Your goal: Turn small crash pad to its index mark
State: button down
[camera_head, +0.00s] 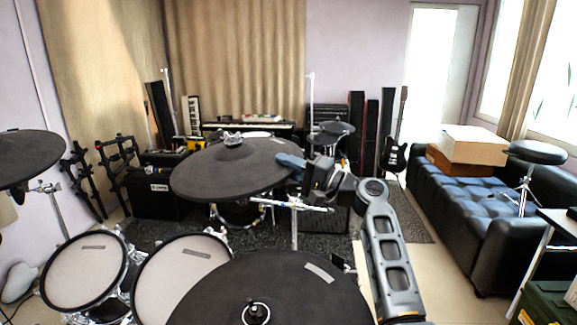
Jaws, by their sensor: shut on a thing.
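A black round cymbal pad (225,172), which appears to be the small crash pad, sits tilted on its stand in the middle of the view. A wing-nut fitting shows at its top centre. My gripper (291,161) reaches in from the right and is shut on the right rim of this pad. A bluish patch shows at the fingertips. My wrist hides part of the stand behind it. I cannot make out an index mark on this pad.
Another black cymbal pad (215,297) with a grey strip lies close in front. White mesh drum pads (82,272) stand at lower left, and a further cymbal pad (25,158) at far left. A dark sofa (472,205) with boxes (473,145) stands right. Some floor is free before it.

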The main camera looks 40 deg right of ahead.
jog(key=shift+a+r, duration=0.15)
jog(key=shift+a, duration=0.05)
jog(key=c, duration=1.1)
grip_release()
jog(key=shift+b+v, duration=0.95)
jog(key=shift+v, duration=3)
